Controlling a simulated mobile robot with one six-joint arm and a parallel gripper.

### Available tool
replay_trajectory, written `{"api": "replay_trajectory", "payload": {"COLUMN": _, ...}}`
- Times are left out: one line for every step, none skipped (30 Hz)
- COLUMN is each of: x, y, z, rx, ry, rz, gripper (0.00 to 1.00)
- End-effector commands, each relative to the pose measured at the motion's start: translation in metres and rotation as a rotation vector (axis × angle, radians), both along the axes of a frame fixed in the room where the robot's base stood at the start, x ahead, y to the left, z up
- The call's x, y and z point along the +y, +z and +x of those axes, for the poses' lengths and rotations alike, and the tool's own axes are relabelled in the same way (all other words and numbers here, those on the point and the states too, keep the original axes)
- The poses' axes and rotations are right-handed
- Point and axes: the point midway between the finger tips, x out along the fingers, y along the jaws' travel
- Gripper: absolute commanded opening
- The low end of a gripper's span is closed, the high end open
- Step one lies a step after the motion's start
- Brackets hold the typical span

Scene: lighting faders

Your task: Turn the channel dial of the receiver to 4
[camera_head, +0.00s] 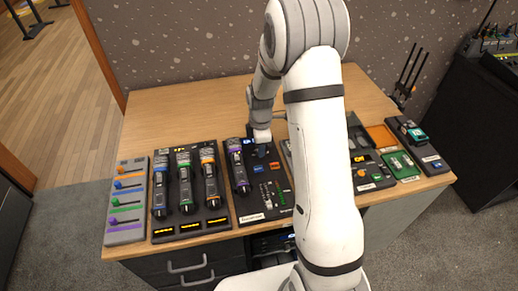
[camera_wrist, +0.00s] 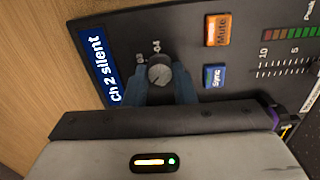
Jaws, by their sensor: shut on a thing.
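The receiver (camera_wrist: 125,35) is a dark panel, seen close in the wrist view and also on the desk in the head view (camera_head: 252,207). Its blue display (camera_wrist: 101,70) reads "Ch 2 silent". The round grey channel dial (camera_wrist: 159,71) sits beside the display, with small markings around it, partly covered. My gripper (camera_wrist: 166,84) is shut on the dial, with a dark blue finger on each side of it. The exact pointer direction is too small to tell. In the head view my arm partly hides the receiver and dial.
Orange Mute (camera_wrist: 217,29) and blue Sync (camera_wrist: 215,76) buttons lie right of the dial. A purple-banded microphone (camera_head: 238,170) lies on the receiver's left side. Three more microphones rest in a charger (camera_head: 163,233) left of it. A grey fader panel (camera_head: 125,226) stands at the far left.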

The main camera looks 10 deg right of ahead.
Motion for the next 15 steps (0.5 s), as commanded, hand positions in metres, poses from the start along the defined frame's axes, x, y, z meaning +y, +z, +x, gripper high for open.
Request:
{"api": "replay_trajectory", "payload": {"x": -0.0003, "y": -0.0012, "z": 0.0008, "rx": -0.003, "ry": -0.044, "rz": 0.000, "gripper": 0.01}}
{"api": "replay_trajectory", "payload": {"x": -0.0004, "y": -0.0012, "z": 0.0008, "rx": -0.003, "ry": -0.073, "rz": 0.000, "gripper": 0.01}}
{"api": "replay_trajectory", "payload": {"x": -0.0004, "y": -0.0011, "z": 0.0009, "rx": -0.003, "ry": -0.110, "rz": 0.000, "gripper": 0.01}}
{"api": "replay_trajectory", "payload": {"x": -0.0005, "y": -0.0010, "z": 0.0009, "rx": -0.003, "ry": -0.139, "rz": 0.000, "gripper": 0.01}}
{"api": "replay_trajectory", "payload": {"x": -0.0005, "y": -0.0009, "z": 0.0009, "rx": -0.004, "ry": -0.168, "rz": 0.000, "gripper": 0.01}}
{"api": "replay_trajectory", "payload": {"x": -0.0005, "y": -0.0008, "z": 0.0010, "rx": -0.004, "ry": -0.205, "rz": 0.000, "gripper": 0.01}}
{"api": "replay_trajectory", "payload": {"x": -0.0006, "y": -0.0007, "z": 0.0010, "rx": -0.004, "ry": -0.234, "rz": 0.000, "gripper": 0.01}}
{"api": "replay_trajectory", "payload": {"x": -0.0006, "y": -0.0007, "z": 0.0009, "rx": -0.004, "ry": -0.263, "rz": 0.000, "gripper": 0.01}}
{"api": "replay_trajectory", "payload": {"x": -0.0006, "y": -0.0006, "z": 0.0009, "rx": -0.003, "ry": -0.300, "rz": 0.000, "gripper": 0.01}}
{"api": "replay_trajectory", "payload": {"x": -0.0006, "y": -0.0006, "z": 0.0009, "rx": -0.003, "ry": -0.329, "rz": 0.000, "gripper": 0.01}}
{"api": "replay_trajectory", "payload": {"x": -0.0007, "y": -0.0006, "z": 0.0008, "rx": -0.003, "ry": -0.358, "rz": 0.000, "gripper": 0.01}}
{"api": "replay_trajectory", "payload": {"x": -0.0007, "y": -0.0006, "z": 0.0008, "rx": -0.003, "ry": -0.395, "rz": 0.000, "gripper": 0.01}}
{"api": "replay_trajectory", "payload": {"x": -0.0007, "y": -0.0006, "z": 0.0008, "rx": -0.003, "ry": -0.424, "rz": 0.000, "gripper": 0.01}}
{"api": "replay_trajectory", "payload": {"x": -0.0007, "y": -0.0006, "z": 0.0008, "rx": -0.003, "ry": -0.453, "rz": 0.000, "gripper": 0.01}}
{"api": "replay_trajectory", "payload": {"x": -0.0007, "y": -0.0006, "z": 0.0008, "rx": -0.003, "ry": -0.490, "rz": 0.000, "gripper": 0.01}}
